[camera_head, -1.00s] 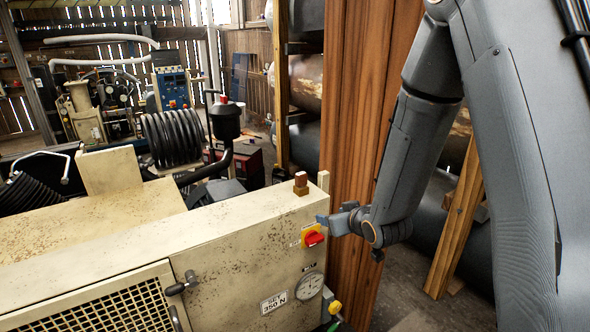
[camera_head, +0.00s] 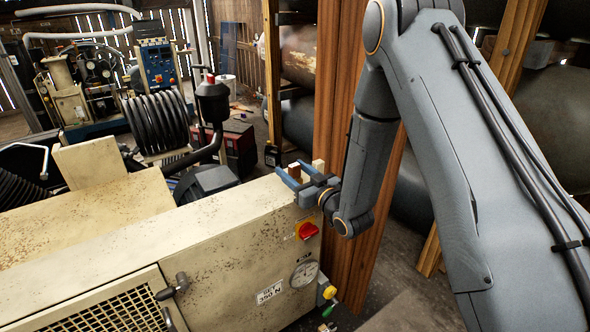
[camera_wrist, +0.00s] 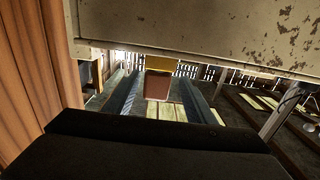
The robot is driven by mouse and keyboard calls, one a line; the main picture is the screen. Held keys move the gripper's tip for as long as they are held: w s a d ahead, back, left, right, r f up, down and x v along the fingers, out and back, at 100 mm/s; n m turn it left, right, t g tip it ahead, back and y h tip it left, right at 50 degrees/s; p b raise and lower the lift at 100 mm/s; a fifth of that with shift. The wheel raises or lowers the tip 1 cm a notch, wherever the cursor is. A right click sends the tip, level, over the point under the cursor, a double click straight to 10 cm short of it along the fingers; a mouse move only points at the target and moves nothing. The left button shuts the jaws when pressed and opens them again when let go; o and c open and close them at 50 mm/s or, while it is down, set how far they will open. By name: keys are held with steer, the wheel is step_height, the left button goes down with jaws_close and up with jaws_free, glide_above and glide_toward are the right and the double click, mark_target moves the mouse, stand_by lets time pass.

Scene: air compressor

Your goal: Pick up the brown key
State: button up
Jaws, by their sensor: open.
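The brown key (camera_head: 294,170) is a small upright block on a brass-coloured base, on the top right corner of the cream machine cabinet (camera_head: 215,222). My gripper (camera_head: 287,166) is open, its blue fingers pointing left at the height of the key. In the wrist view the brown key (camera_wrist: 158,86) hangs upside down below its yellow base (camera_wrist: 162,64). It shows between the two fingers of my gripper (camera_wrist: 158,95), with a gap on each side. The key's lower part is hidden by a finger in the head view.
A red rotary switch (camera_head: 307,230), a round gauge (camera_head: 304,274) and a yellow knob (camera_head: 329,292) are on the cabinet's end face. A wooden board (camera_head: 345,110) stands upright behind my arm. A black coiled hose (camera_head: 157,122) lies further back.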

steer(key=shift+p+x, duration=0.7)
steer(key=shift+x, duration=1.25)
steer(key=shift+w+d, duration=0.15)
steer(key=shift+d, duration=0.05)
steer(key=shift+c, duration=0.4)
steer(key=c, duration=1)
steer(key=shift+c, duration=0.4)
steer(key=shift+r, duration=0.15)
